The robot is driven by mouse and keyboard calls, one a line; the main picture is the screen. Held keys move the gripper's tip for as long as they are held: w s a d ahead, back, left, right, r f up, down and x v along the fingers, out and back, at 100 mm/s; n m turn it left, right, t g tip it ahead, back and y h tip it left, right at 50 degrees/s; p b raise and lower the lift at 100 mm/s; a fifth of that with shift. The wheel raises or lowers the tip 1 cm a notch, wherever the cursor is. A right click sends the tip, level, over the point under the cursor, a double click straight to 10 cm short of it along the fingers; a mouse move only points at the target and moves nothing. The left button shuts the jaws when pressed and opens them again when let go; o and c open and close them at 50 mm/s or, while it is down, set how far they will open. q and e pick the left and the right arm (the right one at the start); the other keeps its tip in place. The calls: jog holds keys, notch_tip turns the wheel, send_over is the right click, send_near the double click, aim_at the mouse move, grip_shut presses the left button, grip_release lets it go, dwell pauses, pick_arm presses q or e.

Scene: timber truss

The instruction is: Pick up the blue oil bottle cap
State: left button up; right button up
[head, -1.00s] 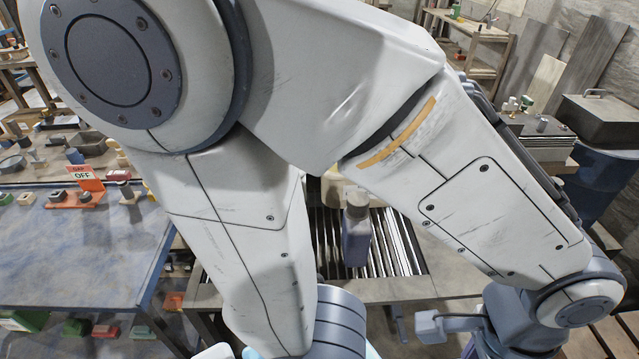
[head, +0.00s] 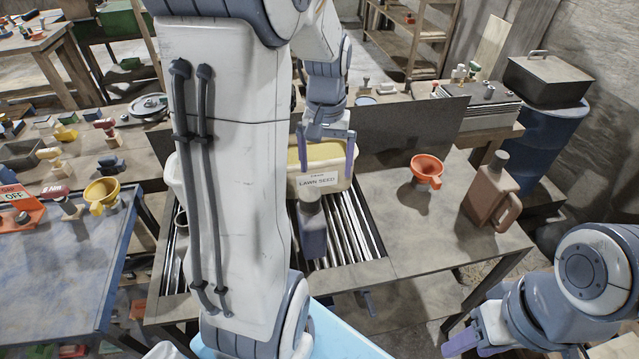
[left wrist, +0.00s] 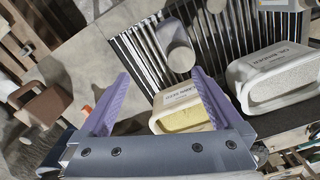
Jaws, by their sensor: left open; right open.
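The blue oil bottle (head: 312,232) stands upright on the slatted rack, in front of the lawn seed bin. Its grey-blue cap (head: 308,195) is on top. In the left wrist view a grey round-ended thing (left wrist: 181,58), seemingly this cap, lies beyond the fingers and apart from them. My left gripper (head: 325,152) is open and empty above the lawn seed bin, behind the bottle; its spread purple fingers also show in the left wrist view (left wrist: 160,100). My right gripper (head: 460,341) is low at the right, partly hidden, away from the table.
The lawn seed bin (head: 321,182) stands close behind the bottle. A second white bin (left wrist: 280,85) shows in the left wrist view. An orange funnel (head: 427,170) and a brown jug (head: 488,195) stand on the right of the table. The tabletop before the funnel is clear.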

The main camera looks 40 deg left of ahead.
pick_arm(q)
jog(key=a+n, duration=0.1)
jog(key=a, duration=0.3)
send_over(309, 194)
jog(key=f, duration=0.5)
jog(key=shift+d+p, duration=0.25)
jog(key=shift+p, duration=0.05)
notch_tip(309, 194, down, 5)
jog(key=shift+s+a+r+p, duration=0.1)
jog(key=shift+r+p, duration=0.1)
jog(key=shift+p, duration=0.5)
jog(key=shift+f, duration=0.45)
jog(key=c, duration=1.4)
